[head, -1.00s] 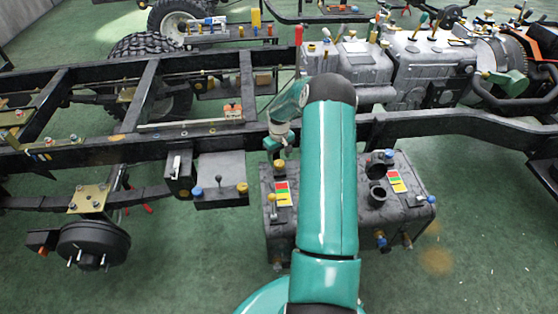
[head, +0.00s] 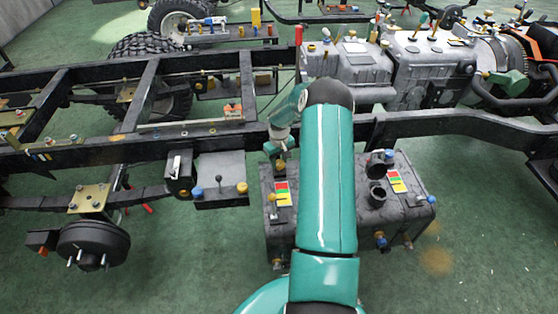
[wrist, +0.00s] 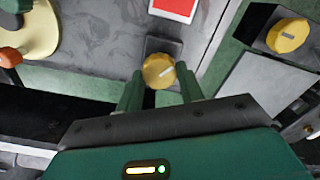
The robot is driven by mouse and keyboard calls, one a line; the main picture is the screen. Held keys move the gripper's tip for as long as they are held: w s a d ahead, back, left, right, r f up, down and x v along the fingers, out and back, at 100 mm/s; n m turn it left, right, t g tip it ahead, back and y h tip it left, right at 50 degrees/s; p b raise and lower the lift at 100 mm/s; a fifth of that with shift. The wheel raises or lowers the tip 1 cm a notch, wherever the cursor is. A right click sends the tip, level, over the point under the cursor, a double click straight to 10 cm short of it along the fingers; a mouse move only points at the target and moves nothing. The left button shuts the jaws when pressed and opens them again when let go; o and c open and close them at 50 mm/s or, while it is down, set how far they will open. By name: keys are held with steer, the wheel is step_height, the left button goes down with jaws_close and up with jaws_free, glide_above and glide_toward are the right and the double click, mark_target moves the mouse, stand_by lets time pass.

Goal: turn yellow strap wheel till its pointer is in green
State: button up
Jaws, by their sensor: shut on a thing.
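The yellow strap wheel (wrist: 159,70) is a small round knob with a pale pointer line, on a grey mount on top of the dark tank (head: 320,180). In the wrist view my gripper (wrist: 160,77) has its two green fingers on either side of the wheel, shut on it. The pointer line slants toward the upper right. A card (wrist: 173,8) shows only its red part there. In the head view the card (head: 282,188) has red, green and yellow bands. My gripper there (head: 278,158) is at the tank's back left, partly covering the wheel.
Another yellow knob (wrist: 287,35) sits at the right of the wrist view. A second banded card (head: 397,182) and dark pipe stubs (head: 377,193) are on the tank's right part. The black chassis rail (head: 80,153) runs close behind the tank. Green floor is clear in front.

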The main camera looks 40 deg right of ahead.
mark_target(279, 162)
steer(key=shift+m, duration=3.2)
steer(key=o, duration=1)
step_height(279, 162, up, 14)
